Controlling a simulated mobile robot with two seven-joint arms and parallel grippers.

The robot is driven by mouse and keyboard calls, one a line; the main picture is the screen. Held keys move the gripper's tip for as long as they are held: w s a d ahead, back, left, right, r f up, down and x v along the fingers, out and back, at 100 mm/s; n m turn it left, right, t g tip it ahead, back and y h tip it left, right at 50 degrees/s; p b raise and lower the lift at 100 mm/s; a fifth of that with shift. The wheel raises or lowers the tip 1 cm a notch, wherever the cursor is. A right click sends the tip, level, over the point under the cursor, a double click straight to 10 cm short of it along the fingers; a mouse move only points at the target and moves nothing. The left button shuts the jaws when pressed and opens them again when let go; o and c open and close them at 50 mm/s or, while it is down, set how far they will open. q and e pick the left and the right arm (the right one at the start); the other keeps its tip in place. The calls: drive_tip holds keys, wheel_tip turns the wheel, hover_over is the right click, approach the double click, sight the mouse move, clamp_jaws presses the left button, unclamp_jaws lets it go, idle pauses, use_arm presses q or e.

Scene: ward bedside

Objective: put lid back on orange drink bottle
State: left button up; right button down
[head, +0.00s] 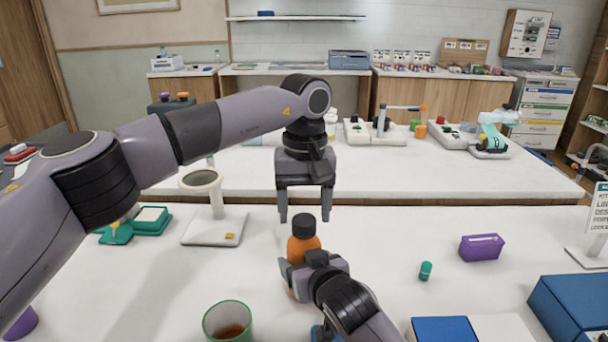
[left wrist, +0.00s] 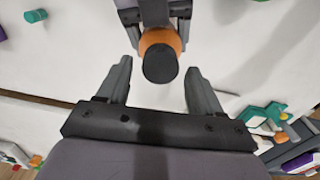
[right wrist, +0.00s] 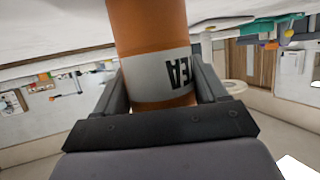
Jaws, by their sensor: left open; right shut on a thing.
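The orange drink bottle (head: 303,250) stands upright in the head view with a black lid (head: 304,226) on its top. How tightly the lid sits I cannot tell. My right gripper (head: 298,272) is shut around the bottle's body; the right wrist view shows the orange bottle (right wrist: 150,30) and its white label between the fingers. My left gripper (head: 304,217) is open and points down over the lid, its fingers apart. In the left wrist view the lid (left wrist: 160,63) shows between and slightly beyond the open fingertips (left wrist: 165,75), not gripped.
A green-rimmed cup with brown liquid (head: 228,322) stands at the front. A small teal cylinder (head: 426,271) and a purple box (head: 482,247) are to the right. A blue box (head: 570,305) is at front right. A white stand (head: 213,228) is at left.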

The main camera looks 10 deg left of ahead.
use_arm(q)
drive_tip(key=n, duration=0.5)
drive_tip(key=shift+r, duration=0.4)
drive_tip(key=n, duration=0.5)
drive_tip(key=shift+r, duration=0.4)
drive_tip(key=n, duration=0.4)
drive_tip(key=shift+r+n, duration=0.35)
drive_tip(key=shift+n, duration=0.05)
drive_tip(key=n, duration=0.4)
drive_tip(key=shift+r+n, duration=0.35)
drive_tip(key=shift+n, duration=0.05)
drive_tip(key=n, duration=0.4)
drive_tip(key=shift+r+n, duration=0.4)
drive_tip(key=n, duration=0.4)
drive_tip(key=shift+r+n, duration=0.4)
drive_tip(key=n, duration=0.4)
drive_tip(key=shift+r+n, duration=0.4)
drive_tip(key=n, duration=0.2)
drive_tip(key=r+n, duration=0.1)
drive_tip(key=n, duration=0.2)
drive_tip(key=shift+n, duration=0.3)
